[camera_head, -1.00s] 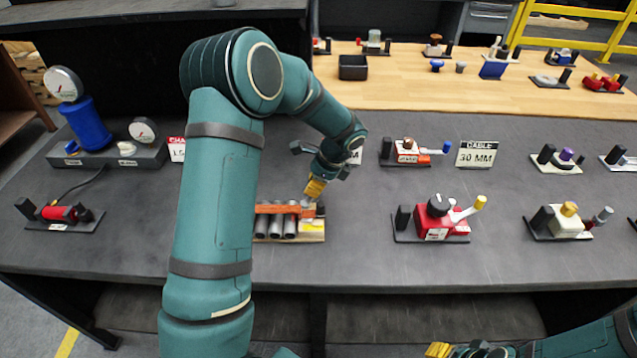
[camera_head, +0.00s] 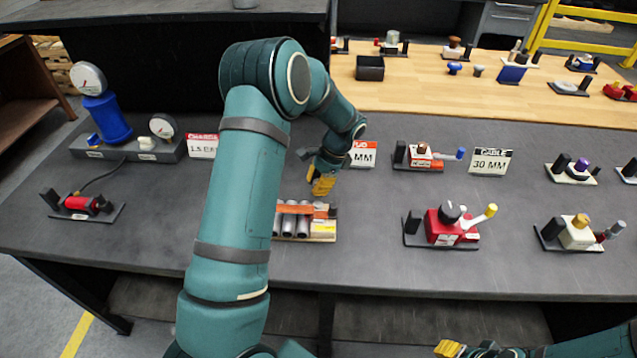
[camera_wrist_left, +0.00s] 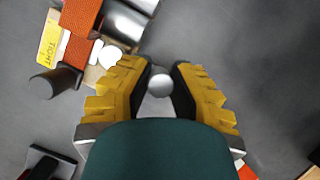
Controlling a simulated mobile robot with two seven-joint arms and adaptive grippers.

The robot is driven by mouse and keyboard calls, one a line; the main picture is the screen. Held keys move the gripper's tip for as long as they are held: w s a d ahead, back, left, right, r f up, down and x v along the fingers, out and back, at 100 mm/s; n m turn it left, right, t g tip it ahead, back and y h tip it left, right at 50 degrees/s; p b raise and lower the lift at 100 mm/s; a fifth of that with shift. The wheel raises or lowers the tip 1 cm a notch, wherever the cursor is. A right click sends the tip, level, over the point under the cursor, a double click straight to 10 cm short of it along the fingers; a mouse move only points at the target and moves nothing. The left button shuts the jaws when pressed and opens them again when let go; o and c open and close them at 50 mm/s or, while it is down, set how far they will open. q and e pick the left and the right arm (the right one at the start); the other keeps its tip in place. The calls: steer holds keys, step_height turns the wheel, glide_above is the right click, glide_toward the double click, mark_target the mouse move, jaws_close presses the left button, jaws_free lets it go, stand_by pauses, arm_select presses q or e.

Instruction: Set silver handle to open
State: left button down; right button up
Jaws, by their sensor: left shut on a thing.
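My left gripper (camera_head: 322,185) has yellow fingers and is above the table, just behind the strapped pipe fixture (camera_head: 305,220). In the left wrist view, its fingertips (camera_wrist_left: 160,85) close around a small round silver piece (camera_wrist_left: 160,86); the rest of that piece is hidden. The fixture has grey pipes, an orange strap and a yellow label, and lies to the upper left there. A lever with a silver-grey end (camera_head: 614,229) sticks out from the cream valve block (camera_head: 577,236) at the right. My right gripper (camera_head: 450,348) shows only partly at the bottom edge.
A red valve block (camera_head: 445,228) with a white, yellow-tipped lever stands right of the pipe fixture. Behind it are a blue-tipped valve (camera_head: 423,157) and a 30 MM sign (camera_head: 491,162). Gauges (camera_head: 88,79) stand at the left. Grey table is clear between the fixtures.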

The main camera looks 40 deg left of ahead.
arm_select(q)
steer(key=shift+s+f, duration=0.1)
steer(key=c, duration=0.8)
jaws_free()
steer(key=shift+c, duration=0.2)
steer(key=v, duration=1.2)
